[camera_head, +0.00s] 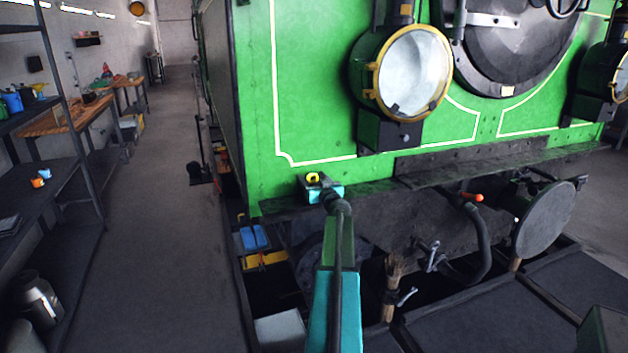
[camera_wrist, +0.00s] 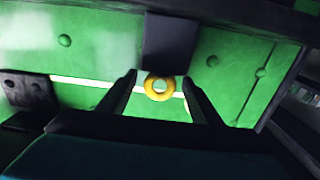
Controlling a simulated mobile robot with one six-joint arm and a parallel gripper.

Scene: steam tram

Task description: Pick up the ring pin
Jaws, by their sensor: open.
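The ring pin (camera_wrist: 158,97) shows a yellow ring in the wrist view, upright in front of the green tram front, just below a dark block. In the head view its yellow ring (camera_head: 313,178) sits near the lower left corner of the green front panel. My gripper (camera_wrist: 158,78) is open in the wrist view, with one dark finger on each side of the ring. I see no finger touching it. In the head view my gripper (camera_head: 321,184) is at the tram front beside the ring, partly hidden by my own wrist. The pin's shaft is not visible.
A round lamp (camera_head: 412,75) with a yellow rim juts from the tram front to the right. A dark buffer beam (camera_head: 470,170) and a hose (camera_head: 485,240) lie right of my arm. A shelf (camera_head: 60,190) stands left, beyond a clear floor aisle (camera_head: 165,220).

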